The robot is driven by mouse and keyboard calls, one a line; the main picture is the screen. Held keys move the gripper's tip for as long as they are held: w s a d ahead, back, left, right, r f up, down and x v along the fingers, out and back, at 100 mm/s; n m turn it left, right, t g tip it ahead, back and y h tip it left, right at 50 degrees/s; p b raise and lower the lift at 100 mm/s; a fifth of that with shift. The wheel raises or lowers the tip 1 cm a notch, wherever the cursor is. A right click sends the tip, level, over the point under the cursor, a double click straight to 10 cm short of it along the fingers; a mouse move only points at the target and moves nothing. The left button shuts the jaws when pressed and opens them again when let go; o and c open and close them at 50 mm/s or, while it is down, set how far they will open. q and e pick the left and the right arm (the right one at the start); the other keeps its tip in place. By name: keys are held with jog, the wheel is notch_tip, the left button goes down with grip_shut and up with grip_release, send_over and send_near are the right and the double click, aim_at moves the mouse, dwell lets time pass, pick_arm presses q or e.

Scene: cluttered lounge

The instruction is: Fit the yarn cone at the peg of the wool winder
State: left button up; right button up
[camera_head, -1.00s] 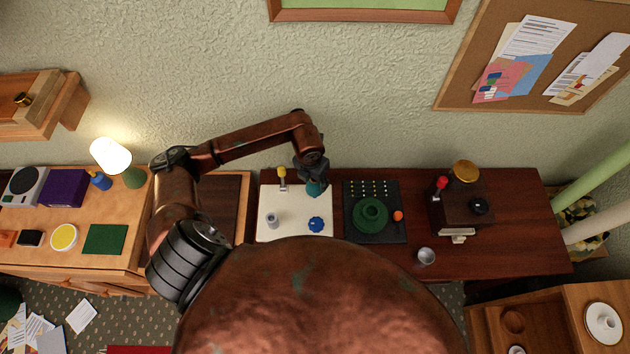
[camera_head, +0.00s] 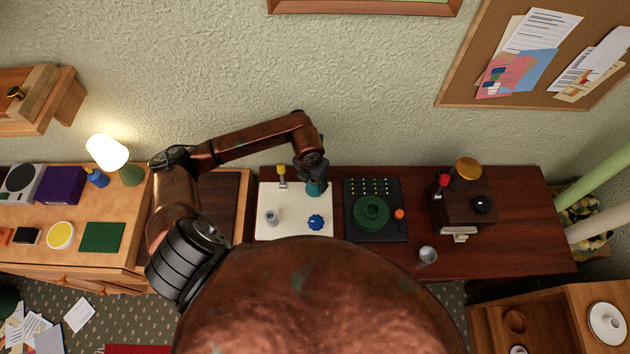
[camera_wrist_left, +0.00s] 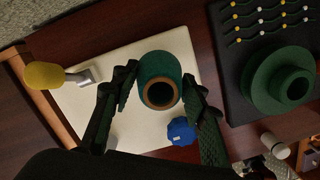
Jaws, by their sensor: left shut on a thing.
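The teal yarn cone (camera_wrist_left: 160,72) is between the fingers of my left gripper (camera_wrist_left: 160,95), which is shut on it. The cone's brown-rimmed open end faces the wrist camera. In the head view the left gripper (camera_head: 312,178) and the cone (camera_head: 313,188) are over the right part of a white board (camera_head: 290,205). This board carries a yellow-handled lever (camera_head: 281,171), a short grey cylinder (camera_head: 271,216) and a blue knob (camera_head: 316,222). I cannot tell for sure whether it is the winder, or whether the cone touches it. The right gripper is out of view.
A black panel (camera_head: 352,229) with a green stepped disc (camera_head: 371,213) and an orange knob (camera_head: 399,214) lies to the right. Beyond are a metal cup (camera_head: 428,254) and a dark wooden box (camera_head: 450,213) with a red-knobbed handle. A lit lamp (camera_head: 107,152) stands left.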

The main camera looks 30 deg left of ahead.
aim_at(315, 187)
pick_arm(q)
jog(key=shift+f+b, duration=1.35)
jog(key=shift+f, duration=0.5)
jog(key=o, duration=1.3)
jog(key=shift+r, duration=0.2)
notch_tip(315, 187, up, 12)
jog(key=s, duration=0.1)
jog(key=shift+s+f, duration=0.15)
jog(key=shift+s, duration=0.1)
